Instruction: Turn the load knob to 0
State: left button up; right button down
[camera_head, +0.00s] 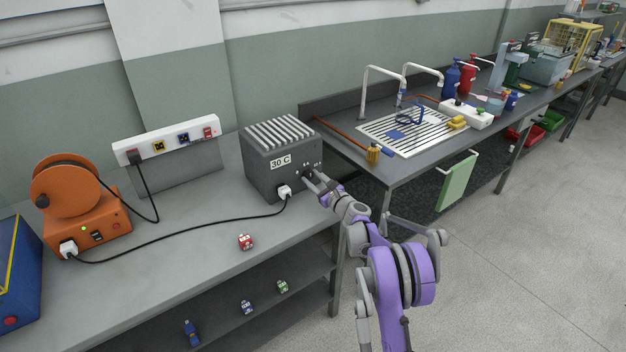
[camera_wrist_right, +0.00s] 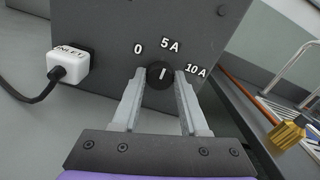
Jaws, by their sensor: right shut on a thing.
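The load knob (camera_wrist_right: 160,76) is a round black knob with a white pointer line, on the front of a dark grey box (camera_head: 263,176). Labels 0, 5 A and 10 A are set around it, and the pointer line is towards 5 A. My right gripper (camera_wrist_right: 160,88) is shut on the knob, one finger on each side. In the head view the right gripper (camera_head: 311,179) reaches the lower right of the box front, and its fingers largely hide the knob. My left gripper is not in view.
A white plug (camera_wrist_right: 70,65) with a black cable sits left of the knob. The cable runs across the bench (camera_head: 190,220) to an orange reel unit (camera_head: 85,215). A red block (camera_head: 246,242) lies near the bench front. A sink bench (camera_head: 420,165) stands right.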

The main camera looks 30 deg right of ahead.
jog(key=shift+n, duration=0.3)
jog(key=n, duration=1.1)
jog(key=shift+n, duration=0.4)
dwell(0.5)
jog(key=shift+c, duration=2.2)
grip_release()
jog(key=s, duration=1.1)
jog(key=shift+d, duration=0.4)
